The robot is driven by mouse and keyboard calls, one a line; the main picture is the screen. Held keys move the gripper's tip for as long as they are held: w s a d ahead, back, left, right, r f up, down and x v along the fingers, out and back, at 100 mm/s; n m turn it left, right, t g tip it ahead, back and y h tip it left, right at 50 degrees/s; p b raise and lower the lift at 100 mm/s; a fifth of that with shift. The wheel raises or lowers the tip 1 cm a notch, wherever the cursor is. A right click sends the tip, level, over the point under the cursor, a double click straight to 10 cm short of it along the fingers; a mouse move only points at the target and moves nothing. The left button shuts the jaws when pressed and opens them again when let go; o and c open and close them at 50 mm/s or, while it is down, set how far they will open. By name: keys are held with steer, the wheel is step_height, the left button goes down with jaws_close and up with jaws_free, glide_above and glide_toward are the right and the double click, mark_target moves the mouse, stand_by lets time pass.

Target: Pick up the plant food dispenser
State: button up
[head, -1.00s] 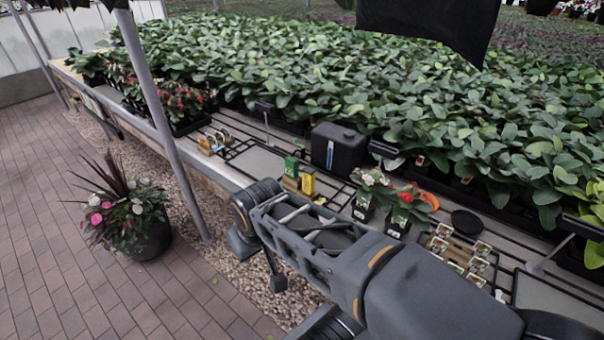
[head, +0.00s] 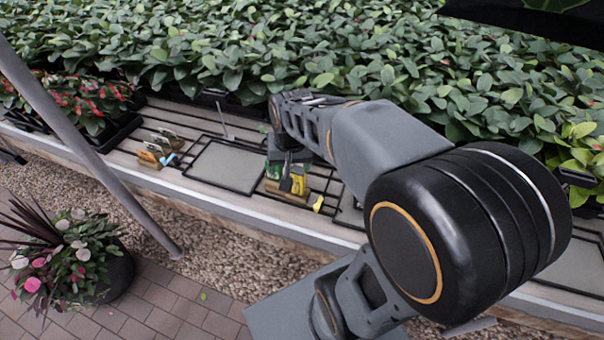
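No item in view is clearly readable as the plant food dispenser. A green packet (head: 273,168) and a yellow packet (head: 299,180) stand in a small wooden rack (head: 272,187) on the bench, and either may be it. My arm reaches over the bench from the right. My gripper (head: 286,181) points down at these packets, in front of and between them in the picture. The fingertips are small and dark here, so I cannot tell whether they touch or grip a packet. A small yellow piece (head: 318,204) shows just right of the rack.
A wooden holder with tools (head: 160,149) and an empty black-framed tray (head: 226,165) lie left of the rack. Dense leafy plants (head: 300,50) fill the bench behind. A grey post (head: 85,150) and a potted flower plant (head: 70,260) stand at left.

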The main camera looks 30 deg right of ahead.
mark_target(299, 170)
steer(key=w+d+f+m+g+p, duration=0.2)
steer(key=w+d+f+m, duration=0.3)
steer(key=w, duration=0.3)
steer(key=f, duration=0.2)
steer(key=d+f, duration=0.1)
steer(key=f, duration=0.3)
steer(key=shift+d+f, duration=0.25)
steer(key=shift+d, duration=0.05)
steer(key=shift+w+f+p, duration=0.15)
steer(key=shift+f+p, duration=0.25)
steer(key=shift+f, duration=1.2)
steer(key=shift+w+f+p, duration=0.15)
steer(key=shift+f+p, duration=0.2)
steer(key=shift+f, duration=1.2)
steer(key=shift+c, duration=0.3)
steer(key=c, duration=1)
steer(key=shift+r, duration=0.15)
